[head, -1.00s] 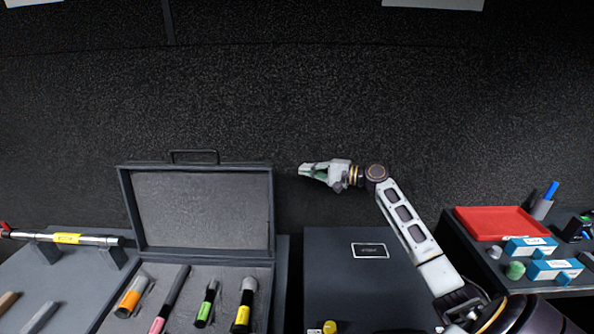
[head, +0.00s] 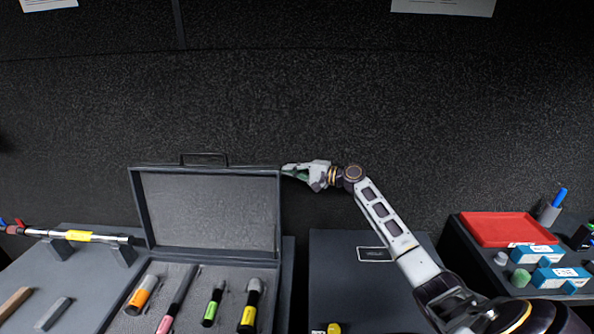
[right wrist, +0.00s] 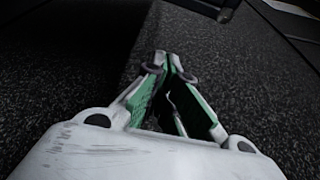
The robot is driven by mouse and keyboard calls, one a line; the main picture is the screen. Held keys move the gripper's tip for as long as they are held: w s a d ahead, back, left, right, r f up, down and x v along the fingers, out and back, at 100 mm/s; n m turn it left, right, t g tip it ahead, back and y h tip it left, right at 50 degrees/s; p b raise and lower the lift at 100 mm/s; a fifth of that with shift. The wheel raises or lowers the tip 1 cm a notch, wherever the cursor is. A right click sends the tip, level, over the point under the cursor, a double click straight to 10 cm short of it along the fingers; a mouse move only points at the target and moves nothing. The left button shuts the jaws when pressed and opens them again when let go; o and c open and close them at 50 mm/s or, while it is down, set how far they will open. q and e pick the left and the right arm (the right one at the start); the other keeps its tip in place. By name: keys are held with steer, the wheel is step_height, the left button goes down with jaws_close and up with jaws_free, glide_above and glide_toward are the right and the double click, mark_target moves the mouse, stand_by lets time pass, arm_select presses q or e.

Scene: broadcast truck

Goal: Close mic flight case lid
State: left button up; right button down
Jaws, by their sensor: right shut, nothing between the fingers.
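The mic flight case stands open, its grey-lined lid (head: 208,211) upright with a handle (head: 204,157) on its top edge. Its foam base (head: 190,300) holds several microphones with orange, pink, green and yellow bands. My right gripper (head: 286,171) is shut and empty at the lid's upper right corner; whether it touches is unclear. In the right wrist view the closed fingers (right wrist: 168,62) point toward dark carpeted wall, with a dark edge at the top. My left gripper is not in view.
A dark box (head: 355,270) with a label stands right of the case, under my right arm. A red tray (head: 505,229), blue boxes (head: 535,256) and a pen cup (head: 547,213) are at the right. A yellow-banded rod (head: 80,236) rests on stands at the left.

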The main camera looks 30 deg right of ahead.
steer(key=shift+s+a+r+p, duration=0.15)
steer(key=shift+s+a+p, duration=0.3)
steer(key=shift+s+a, duration=0.25)
steer(key=shift+s+a+r+p, duration=0.15)
steer(key=shift+s+a+p, duration=0.3)
steer(key=shift+s+a, duration=0.2)
steer(key=shift+a, duration=0.2)
